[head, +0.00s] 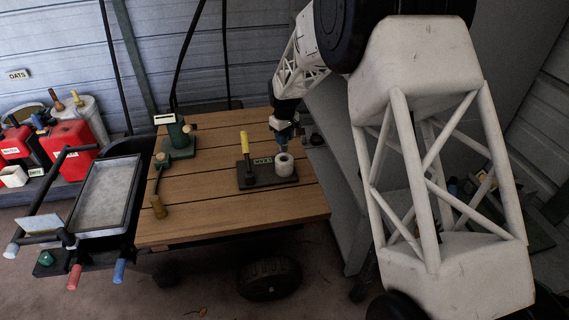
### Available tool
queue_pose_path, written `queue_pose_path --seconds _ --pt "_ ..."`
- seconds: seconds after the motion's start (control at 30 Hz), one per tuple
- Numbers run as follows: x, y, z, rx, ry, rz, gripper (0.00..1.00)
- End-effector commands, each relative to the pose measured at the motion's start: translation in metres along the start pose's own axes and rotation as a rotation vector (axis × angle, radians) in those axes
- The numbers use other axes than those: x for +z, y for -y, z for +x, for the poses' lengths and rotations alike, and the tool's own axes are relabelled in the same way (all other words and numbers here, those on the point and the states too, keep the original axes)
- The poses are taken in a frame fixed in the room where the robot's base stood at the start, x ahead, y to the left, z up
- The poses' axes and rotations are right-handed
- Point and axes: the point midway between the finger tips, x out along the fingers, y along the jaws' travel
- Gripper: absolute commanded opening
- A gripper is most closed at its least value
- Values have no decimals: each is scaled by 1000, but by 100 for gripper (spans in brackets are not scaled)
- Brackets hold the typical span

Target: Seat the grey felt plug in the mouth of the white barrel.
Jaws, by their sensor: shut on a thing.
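The white barrel (284,169) stands upright at the right end of a dark base on the wooden table, its round mouth facing up. My gripper (282,146) is just behind and above the barrel, pointing down, with blue near its tip. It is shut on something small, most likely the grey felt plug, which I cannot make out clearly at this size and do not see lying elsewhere. I cannot tell whether what it holds touches the barrel's mouth.
The dark base (257,184) also carries a yellow-handled tool (245,145) and a small label. A green holder (178,145) stands at the table's back left, a brown cylinder (158,206) at its left edge. The front of the wooden table (240,213) is clear. A grey tray (104,192) is at left.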

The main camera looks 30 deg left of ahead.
Motion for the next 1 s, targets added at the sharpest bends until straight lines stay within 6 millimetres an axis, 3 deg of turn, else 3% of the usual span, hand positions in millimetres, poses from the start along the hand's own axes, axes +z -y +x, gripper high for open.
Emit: queue_pose_path --seconds 1.0 --pt "0 0 25 0 0 0 2"
